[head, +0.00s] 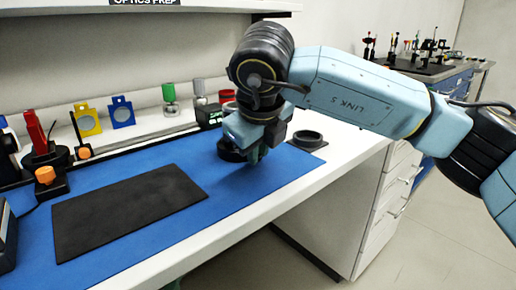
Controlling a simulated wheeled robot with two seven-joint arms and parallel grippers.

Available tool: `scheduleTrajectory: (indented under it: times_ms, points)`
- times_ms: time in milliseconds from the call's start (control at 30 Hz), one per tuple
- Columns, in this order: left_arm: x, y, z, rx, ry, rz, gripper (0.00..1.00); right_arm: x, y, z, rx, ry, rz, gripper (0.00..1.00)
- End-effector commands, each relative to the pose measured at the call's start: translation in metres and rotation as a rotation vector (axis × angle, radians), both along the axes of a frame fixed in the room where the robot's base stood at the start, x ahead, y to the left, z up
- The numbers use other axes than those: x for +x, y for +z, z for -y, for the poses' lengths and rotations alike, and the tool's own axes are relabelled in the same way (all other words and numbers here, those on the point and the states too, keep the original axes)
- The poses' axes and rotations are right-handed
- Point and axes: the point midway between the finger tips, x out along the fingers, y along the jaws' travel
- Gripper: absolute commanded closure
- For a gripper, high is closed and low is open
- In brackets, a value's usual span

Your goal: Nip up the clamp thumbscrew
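My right gripper (254,156) points down over the right part of the blue mat (225,184). Its fingers are small and dark here, and I cannot tell whether they are open or hold anything. A black round part (230,151) shows just left of it, partly hidden by the gripper. No thumbscrew can be made out for certain. Orange knobs sit on black blocks at the left: a nearer one (45,174) and a farther one (84,152). They stand well away from my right gripper. My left gripper is not in view.
A black pad (125,210) lies flat on the mat. A red-handled tool (36,132) stands at the left. A yellow plate (87,120), a blue plate (121,112) and small bottles line the back. A dark ring (307,138) lies right of the gripper.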

Motion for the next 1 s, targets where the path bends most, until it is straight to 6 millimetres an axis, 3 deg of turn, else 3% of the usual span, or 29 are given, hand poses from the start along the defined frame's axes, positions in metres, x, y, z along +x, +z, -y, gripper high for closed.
scheduleTrajectory:
  times_ms: [233, 700, 1000]
  points:
    - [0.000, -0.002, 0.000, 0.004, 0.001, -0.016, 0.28, 0.001, 0.000, 0.002, 0.030, -0.002, -0.025, 1.00]
    - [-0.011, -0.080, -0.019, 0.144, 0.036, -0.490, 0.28, 0.007, 0.002, 0.010, 0.350, -0.002, -0.256, 1.00]
    - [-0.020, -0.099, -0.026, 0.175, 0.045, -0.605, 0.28, 0.008, 0.001, 0.010, 0.404, 0.000, -0.293, 1.00]
